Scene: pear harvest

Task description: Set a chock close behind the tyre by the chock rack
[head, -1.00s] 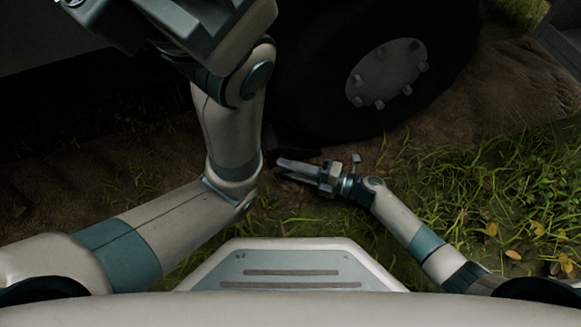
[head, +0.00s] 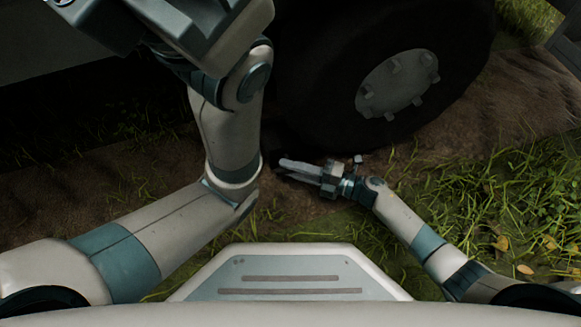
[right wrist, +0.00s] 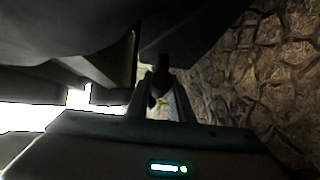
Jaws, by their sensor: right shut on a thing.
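The big dark tyre (head: 310,110) with its grey hub (head: 397,84) stands at the upper middle of the head view. It shows as a dark curved mass in the right wrist view (right wrist: 60,30). My right gripper (head: 285,168) is low, near the tyre's lower left, shut on a dark chock (right wrist: 190,32). In the head view the chock is mostly lost in shadow beyond the fingertips; I cannot tell whether it touches the tyre or the ground. My left arm rises on the left, but its fingertips do not show. The chock rack cannot be made out.
A dark vehicle body (head: 70,90) overhangs the left. Bare soil (head: 500,110) runs along the tyre, with grass (head: 490,190) to the right. A grey structure (head: 568,40) stands at the top right edge.

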